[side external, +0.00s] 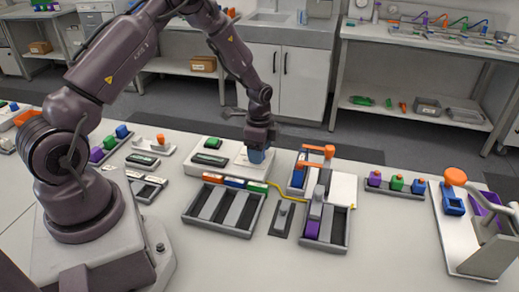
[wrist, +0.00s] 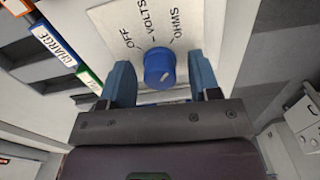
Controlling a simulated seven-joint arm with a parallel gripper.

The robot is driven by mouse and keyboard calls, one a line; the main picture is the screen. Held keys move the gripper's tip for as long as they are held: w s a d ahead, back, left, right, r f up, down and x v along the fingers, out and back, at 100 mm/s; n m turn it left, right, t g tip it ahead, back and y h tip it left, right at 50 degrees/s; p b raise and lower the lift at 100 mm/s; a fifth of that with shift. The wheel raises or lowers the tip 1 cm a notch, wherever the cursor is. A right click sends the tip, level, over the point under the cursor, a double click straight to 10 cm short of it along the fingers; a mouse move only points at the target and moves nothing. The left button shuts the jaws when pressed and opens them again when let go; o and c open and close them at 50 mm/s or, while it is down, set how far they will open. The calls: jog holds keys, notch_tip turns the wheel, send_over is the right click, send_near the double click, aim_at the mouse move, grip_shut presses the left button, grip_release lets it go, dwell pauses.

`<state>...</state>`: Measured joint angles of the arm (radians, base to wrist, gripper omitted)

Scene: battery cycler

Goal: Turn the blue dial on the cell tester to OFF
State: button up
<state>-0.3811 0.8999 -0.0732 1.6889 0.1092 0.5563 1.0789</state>
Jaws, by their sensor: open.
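The blue dial (wrist: 159,68) stands on a pale panel (wrist: 105,22) in the wrist view. The panel is printed OFF, VOLTS and OHMS around the dial. A small white mark shows on the dial's lower right; which label the dial is set to is hard to tell. My gripper (wrist: 161,82) is open, with one blue finger on each side of the dial and a visible gap to both. In the side external view my gripper (side external: 257,157) points down at the right end of the white cell tester (side external: 222,165) and hides the dial.
A tray with grey slots (side external: 222,211) and coloured labels, one reading CHARGE (wrist: 55,45), lies in front of the tester. An orange-handled fixture (side external: 318,152) and a yellow cable (side external: 287,190) are close on the right.

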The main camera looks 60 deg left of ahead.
jog(key=c, duration=0.9)
jog(key=shift+c, duration=0.2)
jog(key=shift+n, duration=0.3)
jog(key=n, duration=1.1)
jog(key=shift+n, duration=2.1)
